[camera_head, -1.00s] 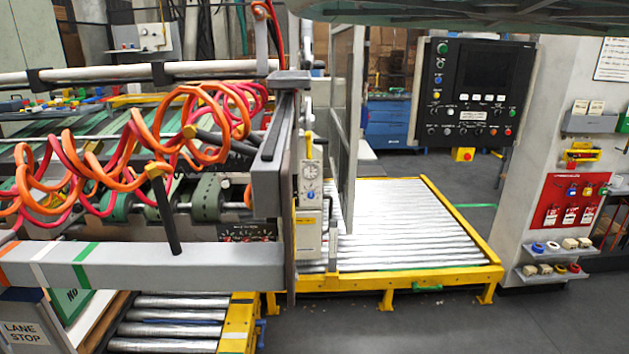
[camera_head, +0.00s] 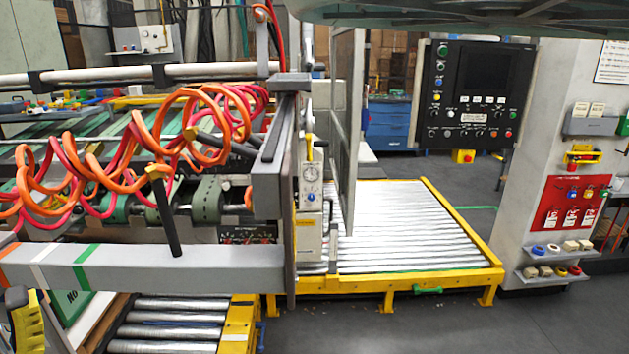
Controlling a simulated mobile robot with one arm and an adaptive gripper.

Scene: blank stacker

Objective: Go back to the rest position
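A yellow and black part (camera_head: 25,322) shows at the lower left edge, in front of the lane stop sign's place. It looks like the end of my arm, my gripper, but only a piece of it is in frame. Its fingers cannot be made out as open or shut, and I see nothing held in it. The rest of the arm is out of view.
A grey machine beam (camera_head: 150,268) with orange and red coiled hoses (camera_head: 215,120) stands close by at left. A yellow-framed roller conveyor (camera_head: 400,281) is in the middle. A control panel (camera_head: 474,95) hangs at right. The floor (camera_head: 440,325) at lower right is clear.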

